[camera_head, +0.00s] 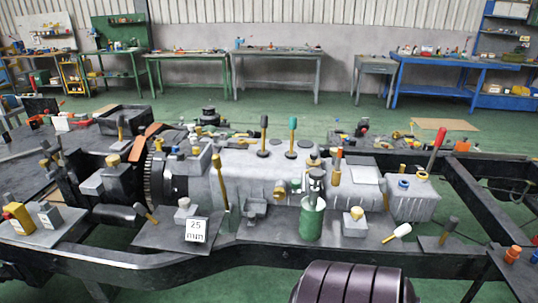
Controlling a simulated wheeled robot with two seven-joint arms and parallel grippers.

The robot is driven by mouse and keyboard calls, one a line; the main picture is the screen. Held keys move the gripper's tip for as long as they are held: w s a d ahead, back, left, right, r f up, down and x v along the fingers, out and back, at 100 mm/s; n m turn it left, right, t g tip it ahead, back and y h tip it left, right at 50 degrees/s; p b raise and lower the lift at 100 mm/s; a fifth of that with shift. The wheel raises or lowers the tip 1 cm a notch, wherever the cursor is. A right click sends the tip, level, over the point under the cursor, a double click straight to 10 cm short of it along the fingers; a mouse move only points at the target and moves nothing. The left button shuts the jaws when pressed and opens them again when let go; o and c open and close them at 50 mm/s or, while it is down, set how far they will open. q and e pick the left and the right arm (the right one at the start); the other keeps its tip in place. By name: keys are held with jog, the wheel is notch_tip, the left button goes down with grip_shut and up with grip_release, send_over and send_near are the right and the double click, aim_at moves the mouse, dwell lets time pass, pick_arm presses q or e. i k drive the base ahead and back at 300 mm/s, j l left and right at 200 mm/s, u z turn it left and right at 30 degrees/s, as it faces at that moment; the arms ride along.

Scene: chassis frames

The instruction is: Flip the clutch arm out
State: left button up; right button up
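A grey gearbox casting (245,172) lies across the black chassis frame, with a toothed ring (153,178) and bell-shaped housing at its left. An upright olive-gold lever (222,187) stands at the housing's near side. A short dark lever with a brownish end (146,212) leans over the plate to its left. Orange-brown arms (146,142) slant above the toothed ring. I cannot tell which of these is the clutch arm. Neither of my grippers is in view.
Knobs and a red-handled lever (437,147) rise at the right. A dark ribbed cylinder (352,284) fills the bottom edge. Workbenches line the back wall.

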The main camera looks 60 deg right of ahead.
aim_at(216, 160)
jog(key=z, duration=1.7)
jog(key=i+j, duration=0.2)
jog(key=j, duration=0.2)
jog(key=i+j+z, duration=0.1)
jog(key=j, duration=0.25)
jog(key=i+j, duration=0.3)
jog(key=i+j+z, duration=0.1)
jog(key=j, duration=0.4)
jog(key=i, duration=0.1)
